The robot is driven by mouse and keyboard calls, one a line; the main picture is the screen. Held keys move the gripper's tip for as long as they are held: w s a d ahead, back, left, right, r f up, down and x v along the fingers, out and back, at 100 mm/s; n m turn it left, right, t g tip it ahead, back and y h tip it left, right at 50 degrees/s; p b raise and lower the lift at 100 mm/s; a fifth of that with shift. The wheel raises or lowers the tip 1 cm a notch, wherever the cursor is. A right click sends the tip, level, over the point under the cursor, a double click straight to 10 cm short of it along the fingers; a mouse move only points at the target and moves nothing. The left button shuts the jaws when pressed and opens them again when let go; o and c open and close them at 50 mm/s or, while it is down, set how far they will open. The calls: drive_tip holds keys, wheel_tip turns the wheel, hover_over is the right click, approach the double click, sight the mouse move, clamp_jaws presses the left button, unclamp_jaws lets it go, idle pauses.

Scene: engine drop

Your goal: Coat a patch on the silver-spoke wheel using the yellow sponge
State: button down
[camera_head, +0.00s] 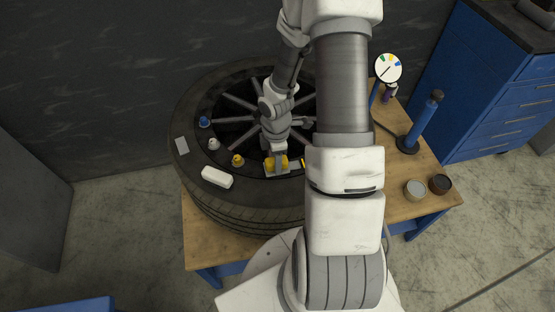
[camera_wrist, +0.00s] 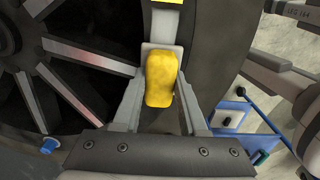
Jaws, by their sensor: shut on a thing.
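The silver-spoke wheel (camera_head: 196,177) lies flat on a wooden table, its bright spokes around a dark centre. My gripper (camera_head: 277,169) is over the near part of its face, shut on the yellow sponge (camera_head: 284,163). In the wrist view the sponge (camera_wrist: 163,80) sits between the two fingers and hides part of what lies beyond it. A light grey rectangular patch (camera_head: 295,168) shows on the wheel by the fingertips. I cannot tell whether the sponge touches it. Another grey patch (camera_head: 181,146) lies at the wheel's left.
A white block (camera_head: 216,177) and small blue (camera_head: 204,122), white (camera_head: 214,143) and yellow (camera_head: 237,160) pieces sit on the wheel's left side. A blue pump (camera_head: 420,122) with a round gauge (camera_head: 388,68) and two small tins (camera_head: 415,189) stand on the table's right.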

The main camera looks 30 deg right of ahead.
sight(287, 159)
drive_tip(key=shift+d, duration=0.1)
drive_tip(key=shift+s+d+r+p, duration=0.1)
drive_tip(key=shift+s+d+p, duration=0.15)
drive_tip(key=shift+d+p, duration=0.3)
drive_tip(key=shift+s+d, duration=0.2)
drive_tip(key=shift+d, duration=0.85)
drive_tip(key=shift+p, duration=0.4)
drive_tip(key=shift+f, duration=0.2)
drive_tip(key=shift+a, duration=0.15)
drive_tip(key=shift+w+a+r+b, duration=0.1)
drive_tip(key=shift+w+a+b, duration=0.05)
drive_tip(key=shift+a, duration=0.25)
drive_tip(key=shift+w+a+r+b, duration=0.1)
drive_tip(key=shift+a+b, duration=0.05)
drive_tip(key=shift+a, duration=0.25)
drive_tip(key=shift+w+a+f, duration=0.1)
drive_tip(key=shift+w+a, duration=0.1)
drive_tip(key=shift+a, duration=0.55)
